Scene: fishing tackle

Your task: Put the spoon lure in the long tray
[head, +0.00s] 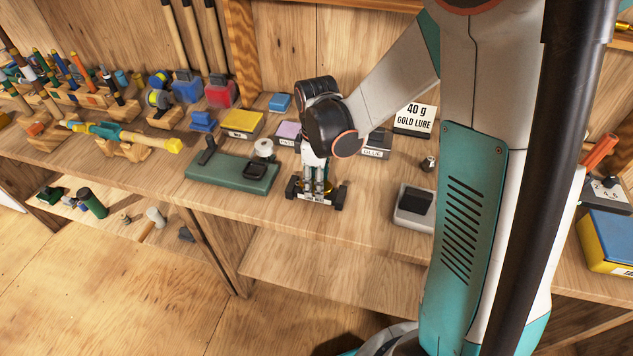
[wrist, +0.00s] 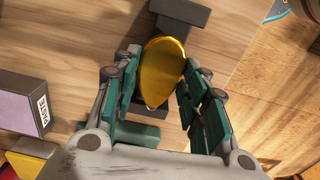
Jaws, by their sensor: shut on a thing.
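My gripper (head: 316,197) points down just above the bench, right of a green slab, and is shut on the gold spoon lure (wrist: 162,72). In the wrist view the lure is a shiny gold oval held between the teal finger pads. I cannot pick out the long tray for certain in either view.
The green slab (head: 225,171) carries black fittings. A white spool (head: 264,148) stands behind it. A grey unit with a black block (head: 416,202) sits to the right. Small boxes and a "40 g GOLD LURE" card (head: 414,119) line the back. Bare bench lies between gripper and grey unit.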

